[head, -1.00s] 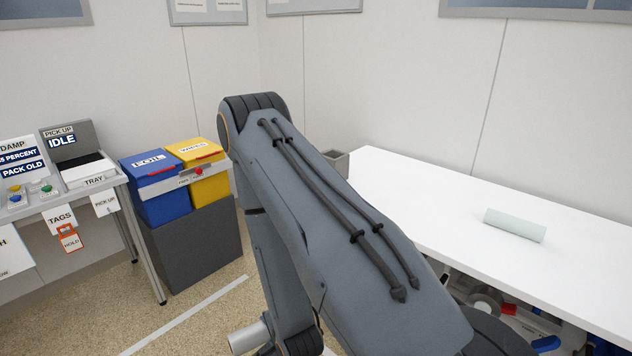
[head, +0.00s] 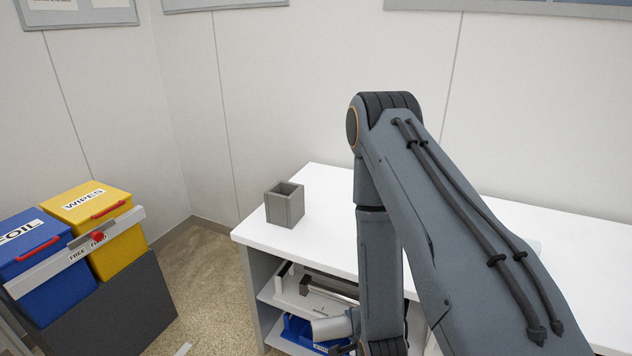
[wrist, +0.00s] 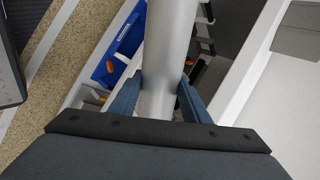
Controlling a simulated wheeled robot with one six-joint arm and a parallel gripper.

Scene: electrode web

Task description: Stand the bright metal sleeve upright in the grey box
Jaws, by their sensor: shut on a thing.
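The bright metal sleeve (wrist: 171,40) is between the blue fingers of my gripper (wrist: 159,84) in the wrist view. The gripper is shut on it. In the head view one end of the sleeve (head: 332,328) shows low beside my arm, in front of the bench; the gripper itself is hidden there. The grey box (head: 285,208) stands open-topped on the white bench near its left end, and what is inside cannot be made out. The sleeve is apart from the box, lower and nearer to me.
The white bench (head: 318,190) is clear around the box. Its edge and the open shelves below (head: 300,298), with blue bins (head: 300,332), lie close to the sleeve. Blue (head: 35,262) and yellow (head: 92,212) lidded bins stand at left. My arm hides much of the bench's right.

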